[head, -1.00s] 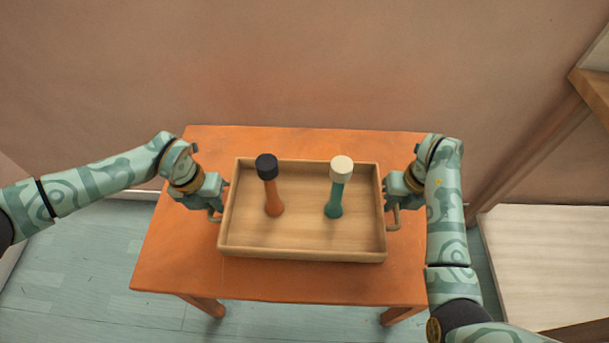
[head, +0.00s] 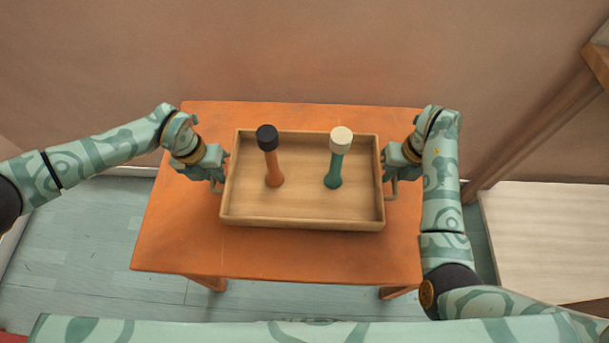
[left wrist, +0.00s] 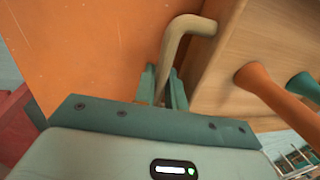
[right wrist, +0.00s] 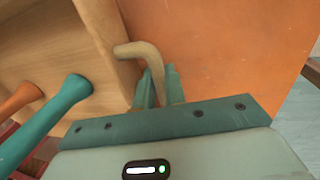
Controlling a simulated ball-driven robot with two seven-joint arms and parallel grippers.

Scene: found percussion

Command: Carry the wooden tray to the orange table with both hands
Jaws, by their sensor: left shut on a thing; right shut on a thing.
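The wooden tray (head: 300,222) is over the middle of the orange table (head: 280,258); I cannot tell whether it touches the tabletop. Two upright pieces stand in it: an orange one with a black top (head: 273,170) and a teal one with a cream top (head: 335,170). My left gripper (head: 220,178) is shut on the tray's left handle, a bent rod (left wrist: 180,40) in the left wrist view. My right gripper (head: 392,180) is shut on the right handle, which shows in the right wrist view (right wrist: 145,55).
A plain wall (head: 300,50) stands behind the table. A pale surface with a wooden post (head: 530,140) is at the right. Bare tabletop shows in front of the tray. The pale blue floor (head: 90,230) is clear at the left.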

